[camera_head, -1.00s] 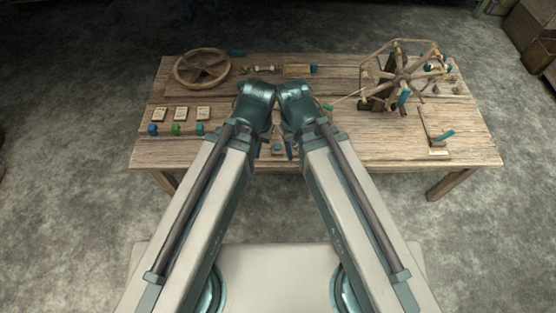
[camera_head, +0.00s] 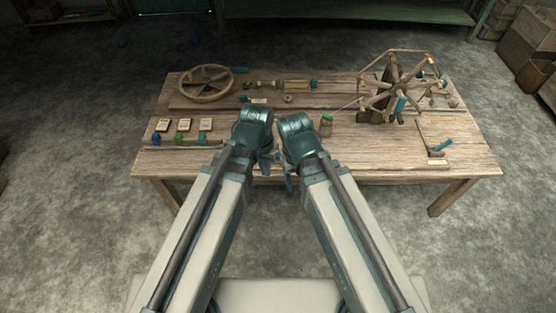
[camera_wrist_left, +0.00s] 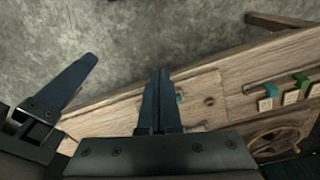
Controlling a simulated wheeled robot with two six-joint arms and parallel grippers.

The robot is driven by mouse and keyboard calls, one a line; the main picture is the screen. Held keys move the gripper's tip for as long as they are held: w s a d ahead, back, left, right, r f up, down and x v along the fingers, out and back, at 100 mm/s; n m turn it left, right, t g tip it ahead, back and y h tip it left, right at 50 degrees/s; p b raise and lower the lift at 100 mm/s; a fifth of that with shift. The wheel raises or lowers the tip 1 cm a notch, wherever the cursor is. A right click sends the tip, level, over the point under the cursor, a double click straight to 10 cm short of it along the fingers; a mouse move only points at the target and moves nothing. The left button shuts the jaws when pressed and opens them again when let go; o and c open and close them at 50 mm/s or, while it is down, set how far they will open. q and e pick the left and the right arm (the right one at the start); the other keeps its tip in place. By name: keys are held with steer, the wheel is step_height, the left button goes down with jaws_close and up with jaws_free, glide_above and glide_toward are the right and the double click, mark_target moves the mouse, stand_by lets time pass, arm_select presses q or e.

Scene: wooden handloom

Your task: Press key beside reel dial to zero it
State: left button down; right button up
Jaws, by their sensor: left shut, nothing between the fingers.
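The wooden reel (camera_head: 398,88) with its spokes stands at the right back of the table. Small parts (camera_head: 440,88) sit at its right side; they are too small for me to tell the dial or the key apart. My left gripper (camera_head: 265,165) is near the table's front edge, left of and well apart from the reel. In the left wrist view its two fingers (camera_wrist_left: 160,100) are together, with nothing between them. My right gripper (camera_head: 288,182) hangs beside it; one dark finger (camera_wrist_left: 62,85) shows at the left of the wrist view, and its opening is unclear.
A spoked wooden wheel (camera_head: 205,82) lies at the back left. Several cards (camera_head: 184,125) with coloured pieces are at the left. A teal-handled lever (camera_head: 436,146) is at the front right.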

arm_select(q)
steer(key=w+d+f+n+t+h+b, duration=0.1)
steer(key=w+f+t+h+b, duration=0.1)
steer(key=w+b, duration=0.3)
steer(key=w+d+f+n+t+h+b, duration=0.1)
steer(key=w+f+h+b, duration=0.1)
steer(key=w+f+b, duration=0.3)
steer(key=w+d+f+n+t+h+b, duration=0.1)
steer(key=w+f+t+h+b, duration=0.1)
steer(key=w, duration=0.9)
steer(key=f+b, duration=0.1)
steer(key=b, duration=0.1)
steer(key=shift+w+f+t+b, duration=0.3)
steer(key=shift+w+b, duration=0.05)
steer(key=shift+b, duration=0.05)
arm_select(e)
step_height(320, 180, down, 17)
steer(key=shift+f, duration=0.15)
arm_select(q)
steer(key=shift+f, duration=0.1)
arm_select(e)
steer(key=shift+f, duration=0.1)
arm_select(q)
step_height(320, 180, down, 9)
steer(key=b, duration=0.9)
arm_select(e)
step_height(320, 180, down, 9)
